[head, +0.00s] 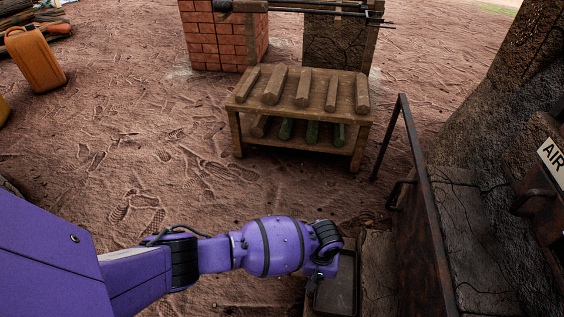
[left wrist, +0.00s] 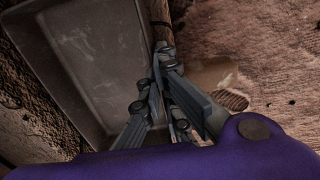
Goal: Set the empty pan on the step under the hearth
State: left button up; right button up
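The pan (head: 338,290) is a dark grey, shallow rectangular tray at the bottom of the head view. It is empty and fills the upper left of the left wrist view (left wrist: 95,60). My left gripper (left wrist: 160,58) is at the pan's right rim in that view, its fingers closed together there and appearing to pinch the rim. In the head view my purple wrist hides most of the gripper. A pale stone step (head: 376,265) lies just right of the pan, beside the hearth (head: 545,190). I cannot tell what the pan rests on. My right gripper is not in view.
A dark metal rail or open panel (head: 424,215) rises over the step's right side. A wooden rack (head: 300,110) with logs stands ahead, before a brick block (head: 222,40). An orange can (head: 36,56) stands far left. Open dirt lies between.

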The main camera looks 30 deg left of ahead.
pick_arm(q)
jog(key=o, duration=0.5)
jog(key=shift+w+r, duration=0.15)
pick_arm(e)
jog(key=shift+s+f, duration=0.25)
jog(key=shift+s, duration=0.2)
pick_arm(q)
jog(key=shift+r, duration=0.1)
notch_tip(320, 180, up, 12)
jog(key=p, duration=0.6)
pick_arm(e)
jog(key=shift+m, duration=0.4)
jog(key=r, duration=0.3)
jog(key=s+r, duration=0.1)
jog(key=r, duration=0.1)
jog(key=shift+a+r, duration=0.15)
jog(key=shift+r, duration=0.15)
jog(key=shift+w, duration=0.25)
